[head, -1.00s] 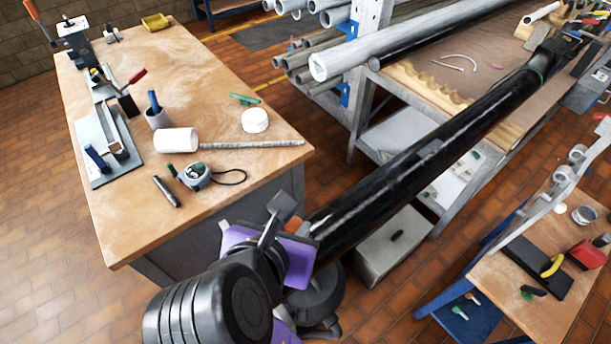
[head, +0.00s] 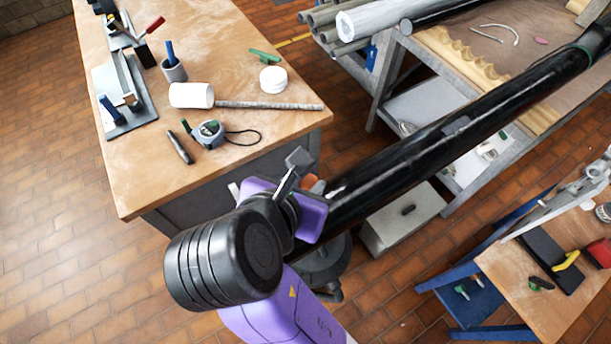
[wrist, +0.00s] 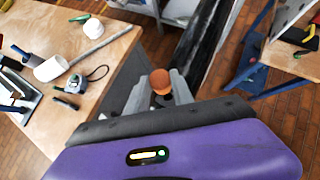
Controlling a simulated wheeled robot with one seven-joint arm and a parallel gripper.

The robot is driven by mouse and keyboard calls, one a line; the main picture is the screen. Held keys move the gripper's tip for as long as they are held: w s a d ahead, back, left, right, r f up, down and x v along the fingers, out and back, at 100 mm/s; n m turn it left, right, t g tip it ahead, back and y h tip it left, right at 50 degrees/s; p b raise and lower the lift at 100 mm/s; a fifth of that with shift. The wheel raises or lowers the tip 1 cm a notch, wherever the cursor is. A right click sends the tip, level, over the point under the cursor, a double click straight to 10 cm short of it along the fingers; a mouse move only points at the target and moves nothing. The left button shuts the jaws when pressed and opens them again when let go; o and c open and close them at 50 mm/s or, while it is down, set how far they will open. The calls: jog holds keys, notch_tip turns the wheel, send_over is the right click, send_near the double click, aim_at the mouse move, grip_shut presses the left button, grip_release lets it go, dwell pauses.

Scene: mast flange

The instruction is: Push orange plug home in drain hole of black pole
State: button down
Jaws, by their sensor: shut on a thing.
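The orange plug (wrist: 160,82) is held between the two grey fingers of my gripper (wrist: 160,96) in the wrist view. In the head view a small bit of the plug (head: 312,183) shows behind my purple gripper body, close to the near end of the black pole (head: 430,150). The pole slants from there up to the right; it also shows in the wrist view (wrist: 200,42), beyond and right of the plug. The drain hole is not visible. I cannot tell whether the plug touches the pole.
A wooden workbench (head: 230,40) with a tape measure (head: 208,132), a white-headed mallet (head: 192,95) and a white roll (head: 273,80) stands at left. A grey box (head: 400,216) lies on the tiled floor under the pole. A blue-legged table (head: 520,275) stands at right.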

jog(key=shift+f, duration=1.85)
jog(key=shift+r, duration=0.1)
jog(key=shift+f, duration=2)
dwell(0.7)
jog(key=c, duration=1)
grip_release()
jog(key=shift+v, duration=3.95)
